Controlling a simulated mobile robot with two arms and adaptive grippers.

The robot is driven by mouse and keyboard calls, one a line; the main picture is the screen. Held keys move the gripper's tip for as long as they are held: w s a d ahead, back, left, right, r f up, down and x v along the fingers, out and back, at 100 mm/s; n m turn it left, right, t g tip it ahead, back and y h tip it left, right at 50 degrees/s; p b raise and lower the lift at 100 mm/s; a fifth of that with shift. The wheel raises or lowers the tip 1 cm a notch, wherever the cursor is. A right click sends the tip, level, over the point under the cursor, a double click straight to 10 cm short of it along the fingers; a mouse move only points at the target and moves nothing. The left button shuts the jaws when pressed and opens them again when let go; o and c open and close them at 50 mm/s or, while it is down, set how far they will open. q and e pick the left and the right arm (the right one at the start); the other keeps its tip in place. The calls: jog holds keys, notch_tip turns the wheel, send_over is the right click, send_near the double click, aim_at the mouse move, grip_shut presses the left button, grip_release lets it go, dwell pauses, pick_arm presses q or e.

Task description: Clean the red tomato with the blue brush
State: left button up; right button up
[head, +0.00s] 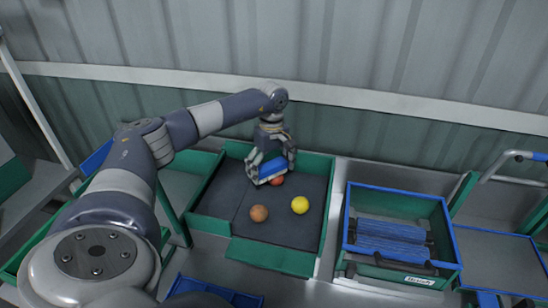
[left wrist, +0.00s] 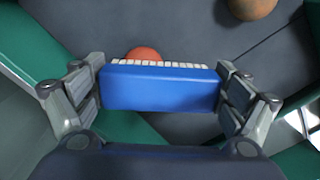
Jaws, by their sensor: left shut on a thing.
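My left gripper (head: 270,176) is shut on the blue brush (head: 266,170) over the back of the green-sided tray (head: 331,206). In the left wrist view the brush (left wrist: 160,88) is held between both fingers, with its white bristles along the far edge. The red tomato (head: 277,180) lies on the dark tray floor right beside the brush and is partly hidden by it. The tomato (left wrist: 144,54) also shows just beyond the bristles in the left wrist view; I cannot tell whether they touch. My right gripper is not in view.
A brownish-orange tomato (head: 259,213) and a yellow tomato (head: 300,205) lie nearer the front of the tray. A green crate with a blue rim (head: 453,232), holding blue brushes, stands to the right. A corrugated wall rises behind.

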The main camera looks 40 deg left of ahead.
aim_at(282, 160)
pick_arm(q)
jog(key=shift+w, duration=0.1)
jog(key=shift+w+d+b, duration=0.15)
jog(key=shift+w+b, duration=0.1)
jog(key=shift+w, duration=0.55)
jog(key=shift+w+d+b, duration=0.15)
jog(key=shift+w+b, duration=0.1)
jog(key=shift+w, duration=0.55)
jog(key=shift+w+d+r, duration=0.1)
jog(key=shift+w+r, duration=0.05)
jog(key=shift+w, duration=0.05)
jog(key=shift+r, duration=0.1)
jog(key=shift+s+p, duration=0.3)
jog(key=shift+s, duration=0.25)
jog(key=shift+s+a+f, duration=0.1)
jog(key=shift+s+a, duration=0.15)
jog(key=shift+s, duration=0.3)
jog(key=shift+s+a+f, duration=0.1)
jog(key=shift+s+a, duration=0.1)
jog(key=shift+s, duration=0.6)
